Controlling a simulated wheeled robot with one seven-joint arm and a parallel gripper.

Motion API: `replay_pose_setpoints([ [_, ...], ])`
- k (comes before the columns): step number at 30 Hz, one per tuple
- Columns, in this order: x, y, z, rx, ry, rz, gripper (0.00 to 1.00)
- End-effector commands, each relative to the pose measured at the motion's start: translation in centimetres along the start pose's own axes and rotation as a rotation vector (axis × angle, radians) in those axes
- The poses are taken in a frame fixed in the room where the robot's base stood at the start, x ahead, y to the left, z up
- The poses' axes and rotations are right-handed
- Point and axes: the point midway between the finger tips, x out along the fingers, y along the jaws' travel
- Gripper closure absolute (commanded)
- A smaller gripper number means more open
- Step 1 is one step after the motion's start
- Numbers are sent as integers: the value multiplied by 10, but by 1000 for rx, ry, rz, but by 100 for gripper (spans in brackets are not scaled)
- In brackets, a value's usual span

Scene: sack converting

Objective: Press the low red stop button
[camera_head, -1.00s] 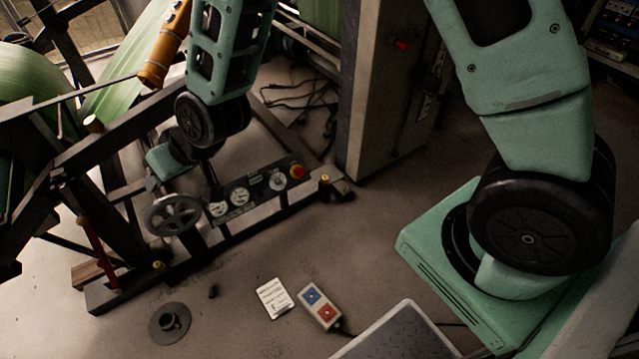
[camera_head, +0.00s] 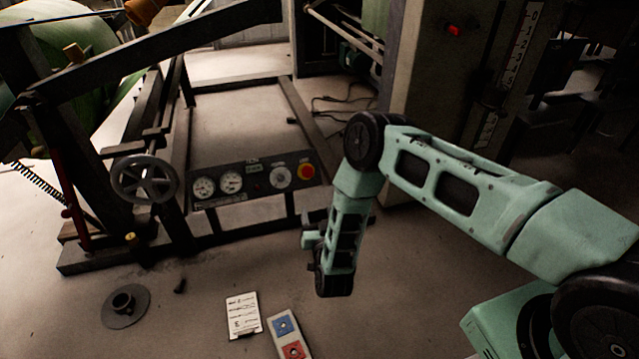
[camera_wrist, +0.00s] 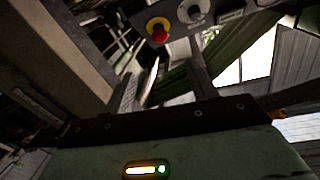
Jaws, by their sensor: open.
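The red stop button (camera_head: 306,171) sits on a yellow base at the right end of the low dark gauge panel (camera_head: 240,195). In the wrist view the red button (camera_wrist: 158,32) shows near the top, a little left of centre, ahead of and apart from my gripper (camera_wrist: 162,85). The two fingers are spread, with nothing between them. In the head view my forearm hangs to the right of the panel and in front of it; the fingers cannot be made out there.
A handwheel (camera_head: 145,179) stands left of the panel. A tall cabinet (camera_head: 430,90) with a small red light or button (camera_head: 453,30) stands behind my arm. A white card (camera_head: 243,314), a pendant with blue and red buttons (camera_head: 284,325) and a round flange (camera_head: 124,304) lie on the floor.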

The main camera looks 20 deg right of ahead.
Motion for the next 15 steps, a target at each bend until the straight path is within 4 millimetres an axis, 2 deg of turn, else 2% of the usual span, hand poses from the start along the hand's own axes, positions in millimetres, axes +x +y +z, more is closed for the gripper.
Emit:
replay_pose_setpoints([
  [5,19,2,1,1,8,4,43],
  [15,88,2,2,1,7,2,43],
])
